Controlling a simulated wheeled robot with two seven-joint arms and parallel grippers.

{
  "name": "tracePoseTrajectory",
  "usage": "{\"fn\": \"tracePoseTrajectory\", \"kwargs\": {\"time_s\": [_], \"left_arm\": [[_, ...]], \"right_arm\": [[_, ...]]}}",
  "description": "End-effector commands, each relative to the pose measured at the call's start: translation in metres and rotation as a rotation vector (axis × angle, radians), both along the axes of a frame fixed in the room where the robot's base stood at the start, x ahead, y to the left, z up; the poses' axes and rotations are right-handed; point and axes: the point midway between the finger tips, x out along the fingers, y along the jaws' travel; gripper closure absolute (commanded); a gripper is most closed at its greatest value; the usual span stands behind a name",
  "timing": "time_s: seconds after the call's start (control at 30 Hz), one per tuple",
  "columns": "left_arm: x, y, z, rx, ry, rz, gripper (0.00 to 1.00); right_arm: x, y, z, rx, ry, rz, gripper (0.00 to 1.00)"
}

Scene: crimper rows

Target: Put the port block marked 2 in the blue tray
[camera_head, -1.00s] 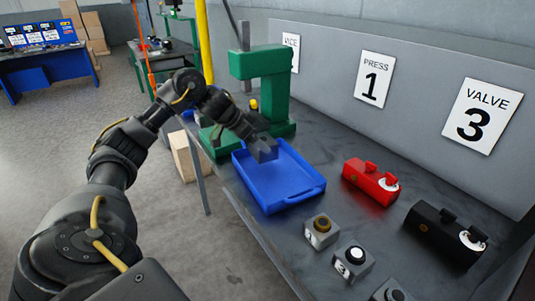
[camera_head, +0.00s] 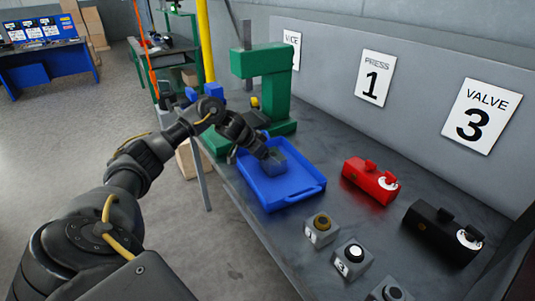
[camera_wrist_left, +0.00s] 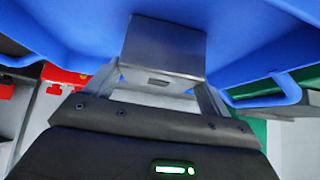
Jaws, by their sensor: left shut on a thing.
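My left gripper (camera_head: 265,154) is shut on a plain grey block (camera_head: 277,164), and no number shows on its visible faces. In the head view the block is within the outline of the blue tray (camera_head: 304,192), near its middle. I cannot tell whether it touches the floor of the tray. The left wrist view shows the grey block (camera_wrist_left: 165,48) between the fingers, with the blue tray (camera_wrist_left: 60,30) around it. My right gripper is in neither view.
A block marked 1 (camera_head: 321,231), a block marked 3 (camera_head: 351,260) and another block (camera_head: 389,291) stand in front of the tray. A red unit (camera_head: 370,181) and a black unit (camera_head: 441,233) are to the right. A green press (camera_head: 268,88) stands behind the tray.

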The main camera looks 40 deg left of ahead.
Motion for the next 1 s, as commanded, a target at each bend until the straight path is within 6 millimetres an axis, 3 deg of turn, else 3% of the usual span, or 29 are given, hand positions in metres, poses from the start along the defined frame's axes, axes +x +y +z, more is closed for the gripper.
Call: {"fn": "tracePoseTrajectory", "kwargs": {"time_s": [0.33,0.37,0.5,0.8,1.0], "left_arm": [[0.001,0.0,0.0,-0.002,-0.006,0.001,0.59],[0.0,0.0,-0.003,-0.001,0.0,-0.001,0.16],[0.0,0.0,-0.002,-0.001,0.0,-0.001,0.0],[-0.002,0.002,0.003,0.001,-0.002,0.0,0.0],[-0.022,0.011,0.028,0.004,-0.004,0.0,0.0]], "right_arm": [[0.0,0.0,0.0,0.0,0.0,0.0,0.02],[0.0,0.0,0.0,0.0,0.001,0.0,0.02],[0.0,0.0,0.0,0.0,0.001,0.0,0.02],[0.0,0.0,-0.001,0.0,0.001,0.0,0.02],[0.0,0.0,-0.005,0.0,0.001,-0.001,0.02]]}}
